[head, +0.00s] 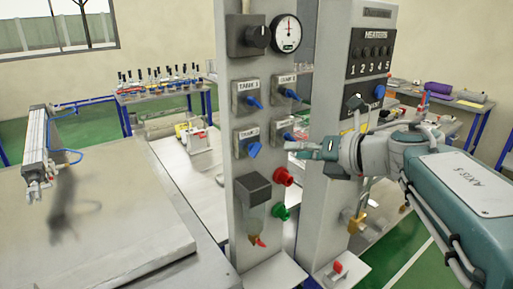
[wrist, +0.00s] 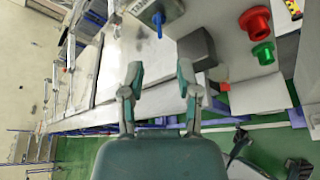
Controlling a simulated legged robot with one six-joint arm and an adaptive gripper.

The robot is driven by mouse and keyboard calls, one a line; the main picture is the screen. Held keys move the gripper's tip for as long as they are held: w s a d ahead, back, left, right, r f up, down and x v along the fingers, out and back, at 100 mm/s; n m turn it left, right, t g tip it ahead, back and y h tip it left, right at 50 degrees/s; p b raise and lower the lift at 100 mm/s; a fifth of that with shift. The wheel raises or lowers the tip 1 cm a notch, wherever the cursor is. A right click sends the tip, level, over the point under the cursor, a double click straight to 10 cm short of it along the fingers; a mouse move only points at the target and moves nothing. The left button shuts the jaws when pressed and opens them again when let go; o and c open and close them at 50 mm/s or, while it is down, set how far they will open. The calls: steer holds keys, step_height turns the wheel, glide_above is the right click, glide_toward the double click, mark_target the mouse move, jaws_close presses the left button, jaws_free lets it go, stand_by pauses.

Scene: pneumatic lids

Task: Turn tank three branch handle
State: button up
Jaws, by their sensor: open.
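The grey control column (head: 265,190) carries several blue handles on grey plates with small labels I cannot read fully. The lower left blue handle (head: 253,150), above the filter unit, is probably the tank three branch handle. A blue handle (wrist: 157,25) also shows at the top of the wrist view, apparently the same one, beyond my fingers. My gripper (head: 297,150) is to the right of it in the head view and partly overlaps the lower right handle (head: 287,135). In the wrist view my gripper (wrist: 160,78) is open with nothing between its fingers.
The dark filter unit (head: 252,190) hangs below the handles, with red (head: 283,176) and green (head: 280,212) fittings beside it. A second column marked HEATERS (head: 372,50) stands to the right, close to my arm. A metal table (head: 110,240) is at left.

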mark_target(257, 147)
steer(key=x, duration=1.1)
jaws_close()
